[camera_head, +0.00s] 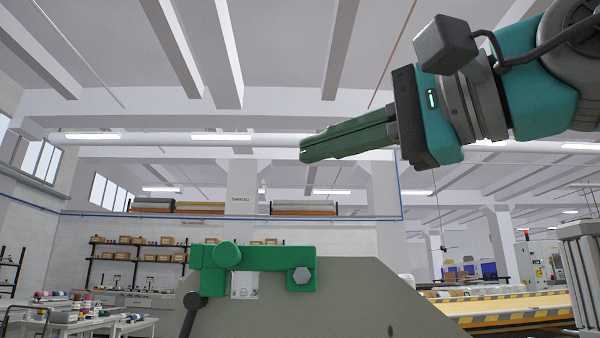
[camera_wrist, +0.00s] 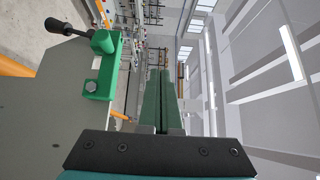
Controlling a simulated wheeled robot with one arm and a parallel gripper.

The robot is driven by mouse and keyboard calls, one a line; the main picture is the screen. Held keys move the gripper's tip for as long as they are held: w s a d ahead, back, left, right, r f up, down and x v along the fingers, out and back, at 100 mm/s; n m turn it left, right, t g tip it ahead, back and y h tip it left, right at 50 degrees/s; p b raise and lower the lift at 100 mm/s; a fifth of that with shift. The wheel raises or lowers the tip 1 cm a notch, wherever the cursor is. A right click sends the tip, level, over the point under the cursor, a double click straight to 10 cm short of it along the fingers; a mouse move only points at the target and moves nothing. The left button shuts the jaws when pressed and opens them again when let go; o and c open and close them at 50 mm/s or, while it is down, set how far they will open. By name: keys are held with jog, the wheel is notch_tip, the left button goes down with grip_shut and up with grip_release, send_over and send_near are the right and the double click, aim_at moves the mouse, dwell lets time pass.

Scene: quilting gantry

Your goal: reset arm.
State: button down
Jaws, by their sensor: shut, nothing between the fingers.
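My gripper (camera_head: 303,154) is raised in the upper right of the head view, with its long green fingers pointing left. The fingers lie together with nothing between them. In the wrist view my gripper (camera_wrist: 159,72) shows as two green fingers side by side. Below the fingers in the head view is a grey panel (camera_head: 345,305) with a green clamp-like bracket (camera_head: 270,258) and a dark-knobbed lever (camera_head: 192,302). The gripper is apart from the bracket. The same green bracket (camera_wrist: 101,80) is at the left of the wrist view.
A yellow-edged long table (camera_head: 500,308) is at the right. Shelves with boxes (camera_head: 140,252) and work tables with small items (camera_head: 85,322) stand at the left. Rolls (camera_head: 300,208) lie on a high ledge. The air around the fingers looks clear.

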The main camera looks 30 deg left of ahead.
jog(key=shift+s+d+r, duration=0.25)
jog(key=shift+d+r, duration=0.3)
jog(key=shift+d, duration=0.2)
jog(key=shift+r, duration=0.1)
